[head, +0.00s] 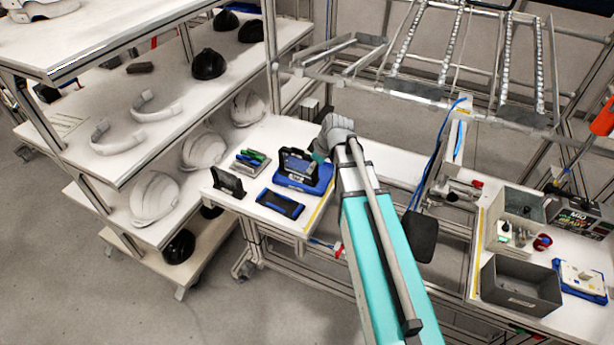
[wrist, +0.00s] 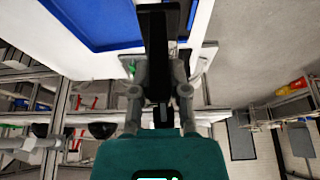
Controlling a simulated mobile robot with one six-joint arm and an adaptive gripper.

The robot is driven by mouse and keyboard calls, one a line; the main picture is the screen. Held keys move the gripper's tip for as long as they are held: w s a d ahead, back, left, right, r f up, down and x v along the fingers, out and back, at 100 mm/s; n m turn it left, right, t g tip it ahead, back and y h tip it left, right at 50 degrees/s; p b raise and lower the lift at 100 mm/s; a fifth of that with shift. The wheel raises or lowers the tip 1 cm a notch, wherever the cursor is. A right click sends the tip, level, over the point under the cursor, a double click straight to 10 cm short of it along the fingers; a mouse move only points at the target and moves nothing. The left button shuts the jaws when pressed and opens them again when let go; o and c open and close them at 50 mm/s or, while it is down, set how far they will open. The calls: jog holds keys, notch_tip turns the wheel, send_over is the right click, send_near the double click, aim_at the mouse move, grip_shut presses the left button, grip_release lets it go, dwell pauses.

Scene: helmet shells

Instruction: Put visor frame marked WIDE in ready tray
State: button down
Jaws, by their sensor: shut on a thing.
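My gripper (head: 319,155) reaches over the table at the middle of the head view, its far end partly hidden by my arm. In the wrist view my gripper (wrist: 161,75) is closed on a dark, narrow piece (wrist: 158,30). This looks like the black frame (head: 299,163) standing upright over the blue tray (head: 304,184) in the head view. The blue tray also shows in the wrist view (wrist: 95,22). I cannot tell whether the frame touches the tray. A second black frame (head: 228,181) leans on the table's left. I can read no WIDE or ready marking.
A flat black and blue piece (head: 280,204) lies at the table's front. A grey holder with green and blue items (head: 250,161) is behind it. Shelves with helmet shells (head: 155,196) stand left. A grey bin (head: 521,284) and a blue-and-white box (head: 580,279) are right.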

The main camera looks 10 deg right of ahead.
jog(key=shift+s+d+f+n+y, duration=0.15)
jog(key=shift+d+n, duration=0.2)
jog(key=shift+d, duration=0.4)
jog(key=shift+d+r+n+y, duration=0.15)
jog(key=shift+d+n, duration=0.2)
jog(key=shift+d, duration=0.4)
jog(key=shift+f, duration=0.15)
jog(key=w+d+f+b, duration=0.1)
jog(key=w+f+b, duration=0.8)
jog(key=w, duration=0.4)
jog(key=shift+d, duration=0.25)
jog(key=shift+w, duration=0.1)
jog(key=shift+w+f+b, duration=0.2)
jog(key=shift+f+b, duration=0.8)
jog(key=shift+b, duration=0.1)
jog(key=shift+w+f+b, duration=0.2)
jog(key=shift+f+b, duration=0.8)
jog(key=shift+b, duration=0.05)
jog(key=shift+f, duration=0.15)
